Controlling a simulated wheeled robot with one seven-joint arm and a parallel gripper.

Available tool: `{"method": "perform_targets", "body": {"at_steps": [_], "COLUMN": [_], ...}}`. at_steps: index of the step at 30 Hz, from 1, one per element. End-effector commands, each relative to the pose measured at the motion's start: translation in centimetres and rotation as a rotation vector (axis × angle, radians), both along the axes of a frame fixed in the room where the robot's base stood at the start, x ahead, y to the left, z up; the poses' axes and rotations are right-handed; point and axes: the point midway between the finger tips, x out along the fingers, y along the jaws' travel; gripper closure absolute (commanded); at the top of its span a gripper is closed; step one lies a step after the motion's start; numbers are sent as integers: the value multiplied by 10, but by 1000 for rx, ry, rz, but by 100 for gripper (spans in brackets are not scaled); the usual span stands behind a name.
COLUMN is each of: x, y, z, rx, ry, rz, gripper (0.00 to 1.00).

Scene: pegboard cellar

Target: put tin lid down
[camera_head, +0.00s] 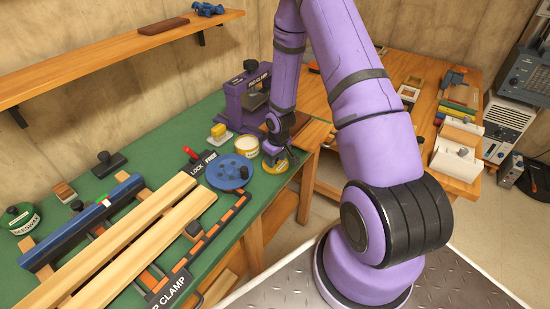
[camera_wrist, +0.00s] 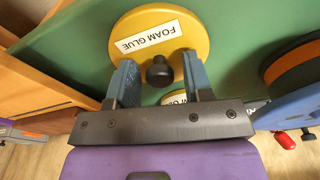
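The tin lid (camera_wrist: 140,38) is a yellow disc with a white "FOAM GLUE" label and a black knob (camera_wrist: 160,72). It appears to lie flat on the green bench top near its edge. In the head view the lid (camera_head: 276,168) shows partly under my gripper (camera_head: 277,156). In the wrist view the two blue-grey fingers of my gripper (camera_wrist: 158,68) are apart, with the knob between them and a gap on each side. A cream and yellow tin (camera_head: 246,146) stands just left of the lid; in the wrist view it is mostly hidden behind my gripper.
A blue round disc (camera_head: 229,172) lies left of the lid. A purple clamp machine (camera_head: 248,92) stands behind. A yellow block (camera_head: 218,131) sits further left. Long wooden strips (camera_head: 120,245) and a blue bar fill the front left. The green bench (camera_head: 150,130) has free room at back left.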

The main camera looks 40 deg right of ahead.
Motion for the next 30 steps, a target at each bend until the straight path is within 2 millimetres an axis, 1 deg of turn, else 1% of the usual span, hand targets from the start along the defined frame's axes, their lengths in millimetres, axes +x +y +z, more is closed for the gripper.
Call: {"method": "perform_targets", "body": {"at_steps": [9, 14, 17, 27, 30], "x": [0, -1, -2, -9, -11], "y": [0, -1, -1, -2, -2], "z": [1, 12, 26, 85, 99], "rx": [0, -1, 0, 0, 0], "ry": [0, -2, -3, -4, -3], "rz": [0, -1, -1, -1, -1], "gripper": [48, 48, 48, 48, 48]}}
